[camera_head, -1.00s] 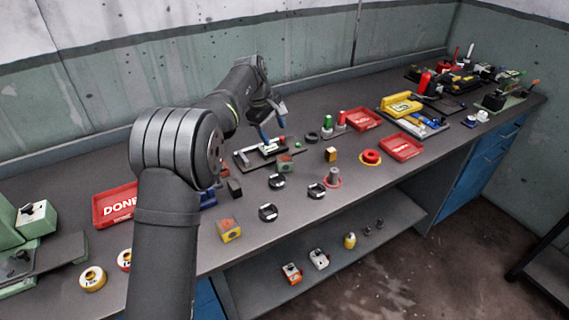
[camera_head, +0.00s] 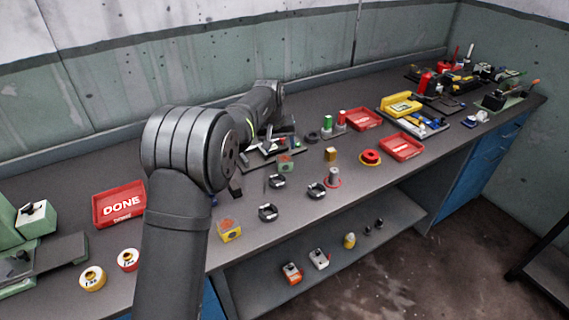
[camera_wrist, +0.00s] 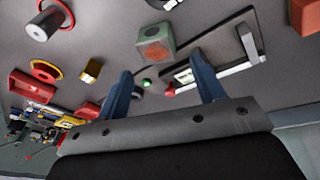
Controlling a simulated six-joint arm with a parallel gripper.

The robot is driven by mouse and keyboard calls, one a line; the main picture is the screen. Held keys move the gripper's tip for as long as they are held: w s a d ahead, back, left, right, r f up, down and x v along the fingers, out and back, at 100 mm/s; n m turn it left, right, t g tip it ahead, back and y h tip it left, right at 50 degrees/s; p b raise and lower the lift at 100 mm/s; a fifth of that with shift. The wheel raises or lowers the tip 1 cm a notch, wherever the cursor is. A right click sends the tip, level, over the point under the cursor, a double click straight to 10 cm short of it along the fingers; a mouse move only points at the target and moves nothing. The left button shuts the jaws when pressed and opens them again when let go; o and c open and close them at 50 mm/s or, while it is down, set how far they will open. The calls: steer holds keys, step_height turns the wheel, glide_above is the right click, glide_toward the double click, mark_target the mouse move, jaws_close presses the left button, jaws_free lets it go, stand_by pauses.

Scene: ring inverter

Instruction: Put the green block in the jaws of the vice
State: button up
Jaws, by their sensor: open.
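The green block (camera_head: 285,162), a cube with a reddish-orange patch on one face, sits on the bench just in front of a dark plate with pale bars (camera_head: 270,151). In the wrist view the green block (camera_wrist: 156,41) lies beyond the fingertips, near the top middle. My gripper (camera_wrist: 163,72) is open, its two blue fingers apart with nothing held. The block is not between the fingers. In the head view my fingers are hard to make out against the arm and plate. I cannot tell for sure which thing is the vice; a green machine (camera_head: 33,219) stands at the far left edge.
A red DONE tray (camera_head: 119,204) lies left of my arm. Black round parts (camera_head: 268,212), a yellow block (camera_head: 229,230) and a grey peg on a red ring (camera_head: 333,176) stand near the bench front. Red trays (camera_head: 402,146) and tools crowd the right side.

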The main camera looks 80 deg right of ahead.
mark_target(284, 158)
steer(key=x, duration=0.9)
steer(key=shift+s+d, duration=0.1)
steer(key=shift+d, duration=0.15)
steer(key=c, duration=1.1)
steer(key=shift+r, duration=0.1)
steer(key=shift+c, duration=0.6)
steer(key=shift+r, duration=0.1)
